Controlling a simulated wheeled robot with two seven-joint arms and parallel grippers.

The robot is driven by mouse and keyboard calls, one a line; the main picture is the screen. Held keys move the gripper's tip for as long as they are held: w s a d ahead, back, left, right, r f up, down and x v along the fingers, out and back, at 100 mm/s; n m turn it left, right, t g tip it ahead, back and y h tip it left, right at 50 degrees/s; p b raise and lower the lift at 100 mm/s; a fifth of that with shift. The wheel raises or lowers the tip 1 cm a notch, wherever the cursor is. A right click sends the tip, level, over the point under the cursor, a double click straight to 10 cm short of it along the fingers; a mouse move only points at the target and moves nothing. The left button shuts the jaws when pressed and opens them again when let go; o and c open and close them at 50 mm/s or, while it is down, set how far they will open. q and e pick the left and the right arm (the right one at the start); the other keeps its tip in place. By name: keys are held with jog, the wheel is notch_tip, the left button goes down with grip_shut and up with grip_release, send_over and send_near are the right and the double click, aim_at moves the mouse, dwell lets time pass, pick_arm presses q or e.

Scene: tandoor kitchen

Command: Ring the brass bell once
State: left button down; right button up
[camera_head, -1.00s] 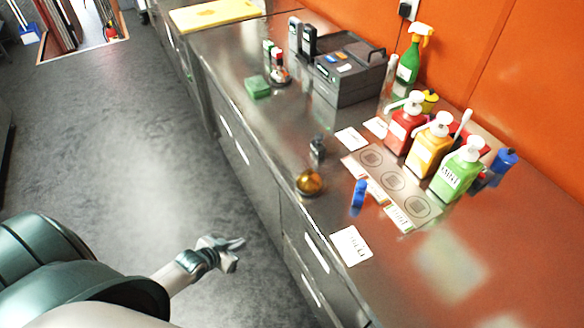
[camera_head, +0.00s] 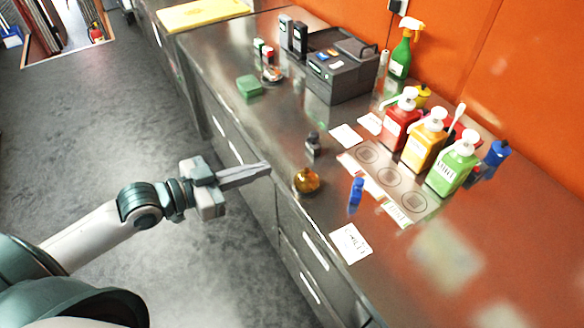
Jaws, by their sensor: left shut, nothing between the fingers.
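The brass bell (camera_head: 306,180) is a small golden dome near the front edge of the steel counter, in the middle of the head view. My left gripper (camera_head: 268,168) comes in from the left with its fingers together and empty. Its fingertips point right, toward the bell, and appear a short way to the left of it, by the counter's front edge. A gap shows between the fingertips and the bell. My right gripper is not in view.
A small dark bottle (camera_head: 313,146) stands just behind the bell. A blue object (camera_head: 355,194) and a white card (camera_head: 350,243) lie to its right. Red (camera_head: 401,119), yellow (camera_head: 424,139) and green (camera_head: 452,164) pump bottles stand farther back. Bare counter (camera_head: 270,125) lies left of the bell.

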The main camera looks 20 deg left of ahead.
pick_arm(q)
jog(key=shift+s+d+r, duration=0.15)
jog(key=shift+r, duration=0.1)
jog(key=shift+d, duration=0.1)
jog(key=p, duration=0.4)
send_over(307, 172)
jog(key=f+v, duration=0.1)
jog(key=v, duration=0.2)
jog(key=f, duration=0.3)
jog(key=shift+w+f, duration=0.2)
jog(key=shift+f, duration=1.1)
